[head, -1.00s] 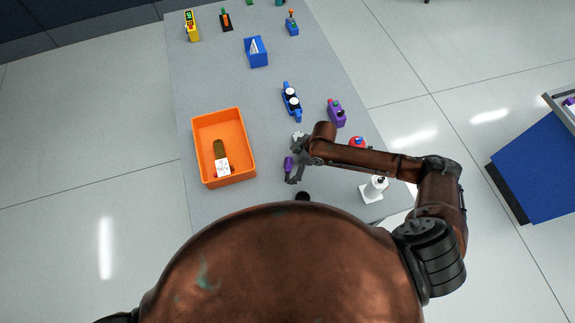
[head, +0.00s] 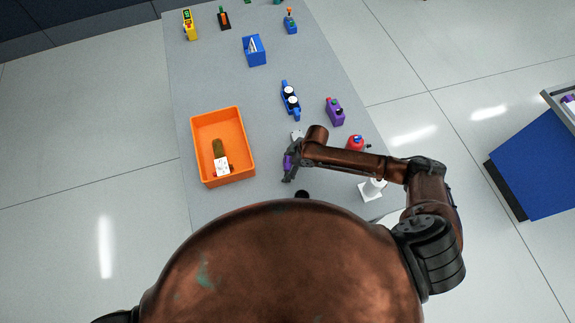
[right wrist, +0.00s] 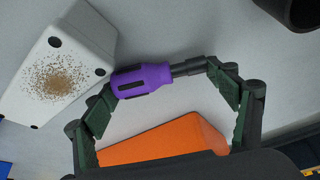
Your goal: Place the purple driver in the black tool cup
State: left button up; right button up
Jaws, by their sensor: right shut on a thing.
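The purple driver (head: 287,161) is at my right gripper (head: 289,166), just right of the orange bin. In the right wrist view the driver (right wrist: 143,81) lies across between the two fingertips, with its purple handle at the left finger and its dark shaft at the right finger. My right gripper (right wrist: 163,76) is shut on it. The black tool cup (head: 302,194) shows only in part in the head view, above the edge of my body. A dark rounded thing (right wrist: 291,10) at the top right of the right wrist view looks like this cup. My left gripper is out of view.
The orange bin (head: 250,152) holds a brown and white item. A white block with brown specks (right wrist: 55,75) is close to the driver. A red item (head: 356,143) and a white holder (head: 371,189) stand right, near my forearm. A purple item (head: 335,111) is farther back.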

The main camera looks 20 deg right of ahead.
jog(key=c, duration=0.6)
jog(key=shift+r, duration=0.1)
